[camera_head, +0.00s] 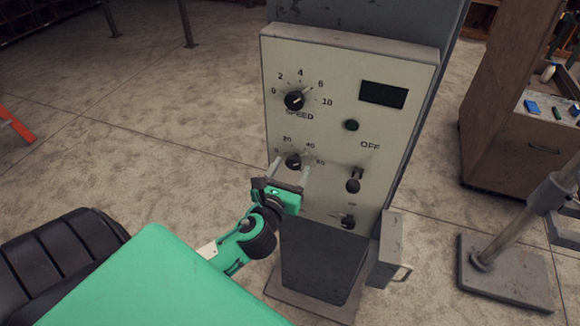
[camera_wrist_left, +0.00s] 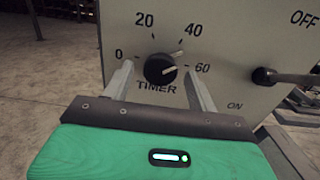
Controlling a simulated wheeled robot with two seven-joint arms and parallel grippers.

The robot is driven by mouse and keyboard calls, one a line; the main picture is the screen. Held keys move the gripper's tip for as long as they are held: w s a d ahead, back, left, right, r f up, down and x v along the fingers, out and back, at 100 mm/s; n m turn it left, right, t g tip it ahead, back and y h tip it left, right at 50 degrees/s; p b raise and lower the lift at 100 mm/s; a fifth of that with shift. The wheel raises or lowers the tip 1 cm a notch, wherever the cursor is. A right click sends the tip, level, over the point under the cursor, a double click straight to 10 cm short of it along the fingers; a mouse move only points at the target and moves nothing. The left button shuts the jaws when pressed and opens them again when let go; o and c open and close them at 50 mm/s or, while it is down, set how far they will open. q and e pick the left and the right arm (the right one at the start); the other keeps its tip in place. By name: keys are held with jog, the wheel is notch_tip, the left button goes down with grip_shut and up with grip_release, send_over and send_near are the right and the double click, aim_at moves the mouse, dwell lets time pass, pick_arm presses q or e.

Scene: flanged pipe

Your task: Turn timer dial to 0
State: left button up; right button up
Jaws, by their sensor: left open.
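The timer dial (camera_wrist_left: 160,69) is a round black knob on the cream panel, with 0, 20, 40 and 60 around it and TIMER printed below. In the head view the dial (camera_head: 293,161) sits below the speed dial. My left gripper (camera_head: 288,168) is open in front of the panel. In the left wrist view its two fingers (camera_wrist_left: 160,76) stand on either side of the dial, apart from the knob as far as I can see. Whether the fingertips touch the panel is unclear. My right gripper is not in view.
The speed dial (camera_head: 295,100) is above the timer dial. A switch lever (camera_head: 353,181) sticks out to its right, with a lower knob (camera_head: 347,221) beneath. A grey box (camera_head: 388,249) juts from the cabinet's lower right. Open floor lies to the left.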

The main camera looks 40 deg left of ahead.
pick_arm(q)
jog(key=c, duration=1)
